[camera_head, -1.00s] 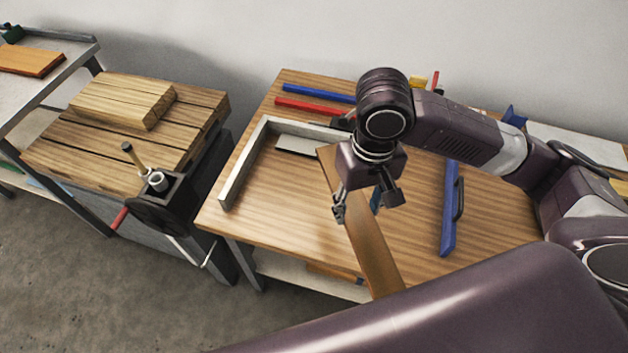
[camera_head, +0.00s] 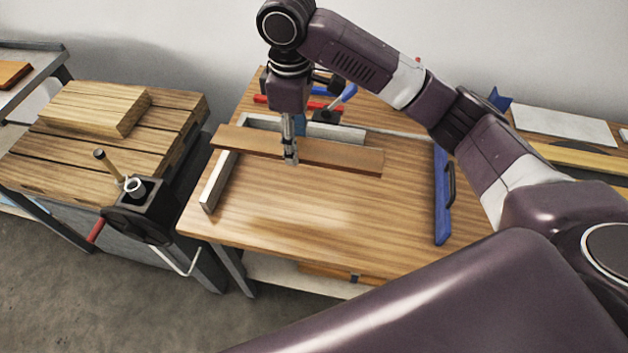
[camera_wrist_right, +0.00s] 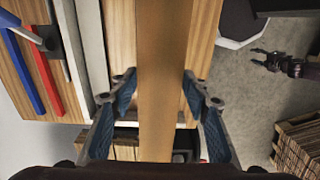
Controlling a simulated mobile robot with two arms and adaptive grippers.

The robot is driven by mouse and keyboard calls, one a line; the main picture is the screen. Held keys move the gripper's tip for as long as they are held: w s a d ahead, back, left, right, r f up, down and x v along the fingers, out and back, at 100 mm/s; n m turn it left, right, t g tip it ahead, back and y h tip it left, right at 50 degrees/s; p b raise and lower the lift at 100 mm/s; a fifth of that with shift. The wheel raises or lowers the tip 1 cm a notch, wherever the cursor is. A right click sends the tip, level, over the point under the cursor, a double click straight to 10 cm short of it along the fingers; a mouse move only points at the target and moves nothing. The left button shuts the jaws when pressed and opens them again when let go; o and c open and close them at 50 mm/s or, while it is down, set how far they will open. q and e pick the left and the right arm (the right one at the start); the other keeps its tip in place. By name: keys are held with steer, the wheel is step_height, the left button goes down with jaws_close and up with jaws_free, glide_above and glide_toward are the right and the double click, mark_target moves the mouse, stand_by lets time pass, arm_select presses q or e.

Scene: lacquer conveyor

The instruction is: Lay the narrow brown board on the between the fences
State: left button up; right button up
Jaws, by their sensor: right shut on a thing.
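The narrow brown board (camera_head: 340,156) runs left to right across the work table in the head view. My right gripper (camera_head: 290,158) is shut on it near its middle and holds it above the table. In the right wrist view the board (camera_wrist_right: 166,70) runs lengthwise between the fingers of my right gripper (camera_wrist_right: 162,95). A pale grey fence (camera_head: 217,182) stands along the table's left side and meets a back fence (camera_head: 400,136). The board's left end reaches over the left fence.
Blue and red bars (camera_head: 262,99) lie behind the back fence, partly hidden. A blue piece with a dark handle (camera_head: 442,195) lies at the table's right. A slatted bench (camera_head: 70,160) with a wooden block and a vise stands left. The table's front middle is clear.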

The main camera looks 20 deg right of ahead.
mark_target(300, 200)
step_height(300, 200, down, 20)
steer(key=shift+w+r+p, duration=0.1)
steer(key=shift+r+p, duration=0.05)
steer(key=shift+p, duration=0.7)
steer(key=o, duration=1.3)
step_height(300, 200, up, 12)
steer(key=shift+r+b, duration=0.1)
steer(key=shift+b, duration=0.55)
